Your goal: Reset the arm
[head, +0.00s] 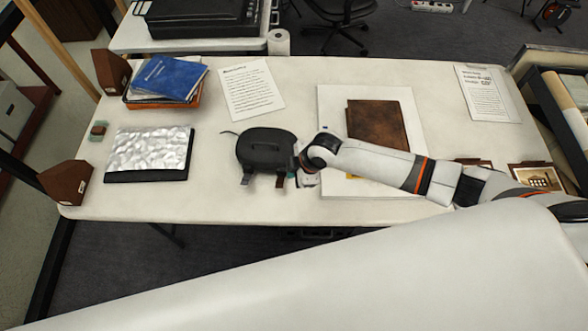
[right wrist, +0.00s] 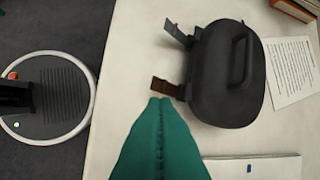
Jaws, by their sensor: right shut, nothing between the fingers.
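My right arm reaches in from the right in the head view. Its gripper (head: 292,174) is at the right side of a black case with a top handle (head: 265,150), close to the front edge of the table (head: 215,203). In the right wrist view the teal fingers (right wrist: 160,100) are shut together with nothing between them. Their tips are beside a brown strap end (right wrist: 166,88) of the black case (right wrist: 224,85); I cannot tell whether they touch it. My left gripper is not in view.
A silver-topped dark box (head: 148,155) lies left of the case, with blue folders (head: 168,78) in an orange tray behind. A brown book (head: 377,127) lies on a white board (head: 334,102) at the right. Brown holders (head: 66,182) stand at the left edge. Printed sheets (head: 251,92) lie behind.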

